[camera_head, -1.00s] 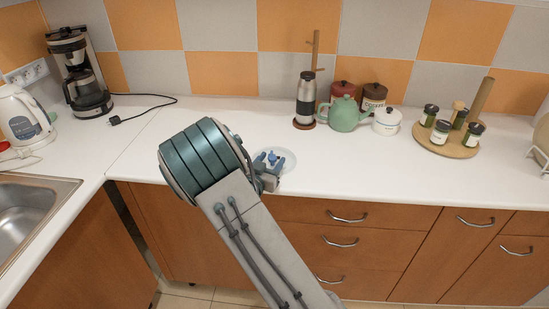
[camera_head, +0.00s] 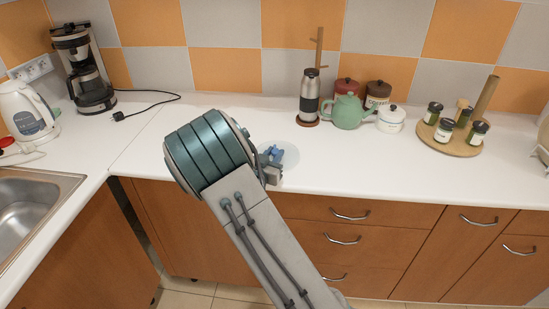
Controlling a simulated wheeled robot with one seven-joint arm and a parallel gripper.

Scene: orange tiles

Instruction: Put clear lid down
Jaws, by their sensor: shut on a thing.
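The clear lid (camera_head: 292,153) is a pale, see-through disc, seen over the white counter behind the end of my arm. My gripper (camera_head: 275,153), with blue fingers, is at the lid's middle and shut on it. The arm's large teal joint stands just left of the gripper and hides part of the lid's left side. I cannot tell whether the lid touches the counter or is held a little above it.
The white counter (camera_head: 370,165) is clear right of the lid. Behind stand a steel flask (camera_head: 309,97), a green teapot (camera_head: 347,112) and a white pot (camera_head: 391,119). A round spice stand (camera_head: 448,145) is at right; a coffee maker (camera_head: 85,75) and sink (camera_head: 30,210) are at left.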

